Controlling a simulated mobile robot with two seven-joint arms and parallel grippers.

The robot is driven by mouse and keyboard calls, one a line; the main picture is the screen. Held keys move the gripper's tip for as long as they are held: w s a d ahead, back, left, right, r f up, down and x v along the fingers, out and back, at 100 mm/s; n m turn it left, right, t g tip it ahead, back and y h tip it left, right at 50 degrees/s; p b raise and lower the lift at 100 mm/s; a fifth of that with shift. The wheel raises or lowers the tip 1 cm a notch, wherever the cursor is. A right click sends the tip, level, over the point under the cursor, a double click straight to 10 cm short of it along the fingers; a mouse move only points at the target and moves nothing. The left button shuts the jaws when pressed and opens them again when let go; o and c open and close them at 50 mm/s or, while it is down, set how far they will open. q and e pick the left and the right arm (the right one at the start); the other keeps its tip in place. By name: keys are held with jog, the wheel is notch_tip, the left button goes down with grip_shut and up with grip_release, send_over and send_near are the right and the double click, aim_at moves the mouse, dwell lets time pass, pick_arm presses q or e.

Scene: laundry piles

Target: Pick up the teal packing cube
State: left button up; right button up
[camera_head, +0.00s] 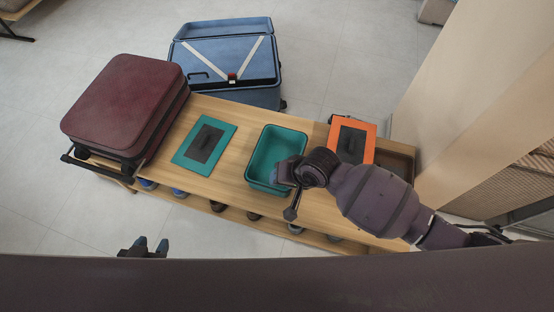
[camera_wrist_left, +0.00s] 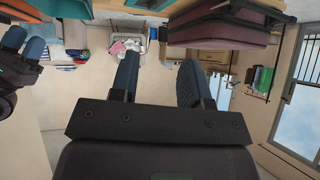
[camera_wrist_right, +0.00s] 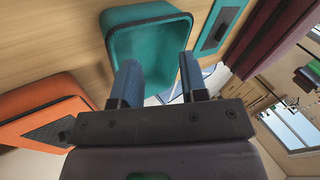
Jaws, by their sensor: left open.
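The teal packing cube (camera_head: 191,152) lies flat on the wooden bench, its dark mesh panel facing up. It shows in part at the right wrist view's top (camera_wrist_right: 205,48) and as a strip at the left wrist view's top (camera_wrist_left: 152,5). My left gripper (camera_head: 151,243) is open and empty, in front of the bench, below and left of the cube in the head view. It also shows in its own wrist view (camera_wrist_left: 158,58). My right gripper (camera_head: 283,188) is by the teal bin, right of the cube; its fingers (camera_wrist_right: 158,62) are apart with nothing seen between them.
The open teal bin (camera_head: 262,138) stands right of the cube, an orange packing cube (camera_head: 368,130) farther right. A maroon suitcase (camera_head: 120,100) is at the bench's left end. An open blue suitcase (camera_head: 220,85) stands behind. Shoes sit under the bench (camera_head: 228,190). The front floor is clear.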

jog(key=w+d+m+g+h+b, duration=0.1)
jog(key=w, duration=0.2)
jog(key=w+d+f+m+h+b, duration=0.1)
jog(key=w+d+h, duration=0.1)
jog(key=w, duration=0.2)
jog(key=w+d+f+m+g+h+b, duration=0.1)
jog(key=w+d+h, duration=0.1)
jog(key=w, duration=0.1)
jog(key=shift+w+d+f+g, duration=0.1)
jog(key=shift+w+f+g, duration=0.05)
jog(key=shift+f+g, duration=0.15)
notch_tip(320, 180, down, 5)
jog(key=shift+f+b, duration=0.1)
jog(key=shift+b, duration=1.05)
jog(key=shift+f, duration=0.25)
notch_tip(320, 180, down, 5)
jog(key=b, duration=0.2)
jog(key=shift+d+b, duration=0.1)
jog(key=shift+b, duration=0.3)
jog(key=shift+w+r, duration=0.1)
jog(key=shift+r, duration=0.05)
grip_shut()
pick_arm(q)
jog(key=shift+m+h, duration=0.3)
jog(key=shift+m, duration=0.5)
jog(key=f, duration=0.1)
jog(key=d+f, duration=0.1)
jog(key=f, duration=0.2)
jog(key=shift+w+d+f, duration=0.2)
jog(key=shift+w, duration=0.05)
